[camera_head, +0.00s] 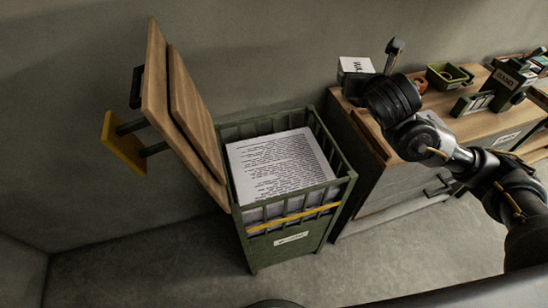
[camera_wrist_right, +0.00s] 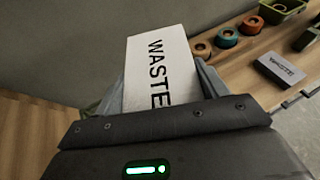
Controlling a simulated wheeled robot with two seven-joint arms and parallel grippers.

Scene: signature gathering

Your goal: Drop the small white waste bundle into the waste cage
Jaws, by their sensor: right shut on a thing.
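The small white waste bundle (camera_wrist_right: 150,70), lettered WASTE, is between the fingers of my right gripper (camera_wrist_right: 162,88) in the right wrist view. The gripper is shut on it. In the head view the bundle (camera_head: 354,65) shows at the tip of my right gripper (camera_head: 372,74), in front of the wooden bench. The green waste cage (camera_head: 290,239) stands to the left of the gripper. Its wooden lid (camera_head: 182,100) is tilted up on the left and the top is open. A stack of printed sheets (camera_head: 280,165) fills much of the cage. My left gripper is not in view.
The wooden bench (camera_head: 480,125) stands just right of the cage. It carries a green tray (camera_head: 448,76), dark boxes (camera_head: 508,84) and tape rolls (camera_wrist_right: 251,25). A dark WASTE-lettered block (camera_wrist_right: 285,72) lies there too. A grey wall is behind; the floor in front is clear.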

